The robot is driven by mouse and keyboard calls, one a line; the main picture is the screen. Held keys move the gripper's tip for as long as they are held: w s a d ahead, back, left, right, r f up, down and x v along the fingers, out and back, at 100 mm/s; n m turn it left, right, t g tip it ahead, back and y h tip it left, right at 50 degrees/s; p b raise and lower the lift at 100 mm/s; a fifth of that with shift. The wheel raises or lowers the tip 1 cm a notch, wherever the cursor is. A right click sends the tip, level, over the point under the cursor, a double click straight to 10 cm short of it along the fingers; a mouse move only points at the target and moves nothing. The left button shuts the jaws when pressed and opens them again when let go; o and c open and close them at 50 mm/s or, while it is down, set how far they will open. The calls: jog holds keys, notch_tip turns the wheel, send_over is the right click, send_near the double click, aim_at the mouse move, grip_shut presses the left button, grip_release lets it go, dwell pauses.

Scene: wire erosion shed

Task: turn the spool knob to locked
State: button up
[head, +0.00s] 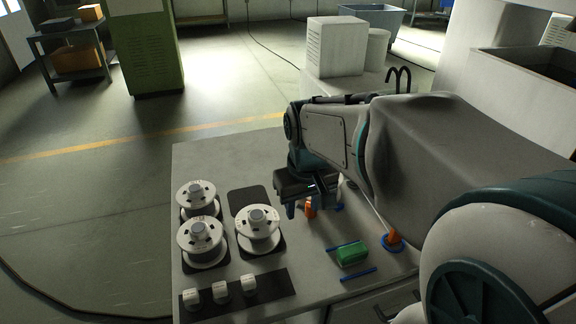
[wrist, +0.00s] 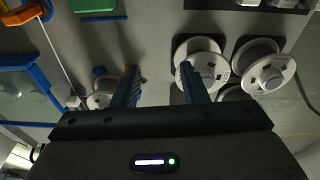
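My gripper (head: 314,206) points down over the bench, its two blue fingers apart. In the wrist view my gripper (wrist: 160,82) shows bare grey bench between the fingers. A small orange piece (head: 309,209), possibly the spool knob, shows beside the fingers in the head view. No lock marking is readable.
Several white spools (head: 200,240) stand on dark pads at the bench's left, near a dark strip with white blocks (head: 220,291). A green block (head: 351,256) lies between blue rails. An orange guide with a blue ring (head: 392,238) is at right. An empty dark pad (head: 248,197) lies left of my gripper.

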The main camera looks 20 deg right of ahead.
jog(key=g+p, duration=0.2)
jog(key=p, duration=0.1)
send_over(306, 207)
jog(key=d, duration=0.2)
jog(key=shift+n, duration=0.5)
notch_tip(306, 207, down, 14)
jog(key=shift+a+r+p, duration=0.15)
jog(key=shift+r+p, duration=0.05)
jog(key=shift+p, duration=0.55)
jog(key=c, duration=0.7)
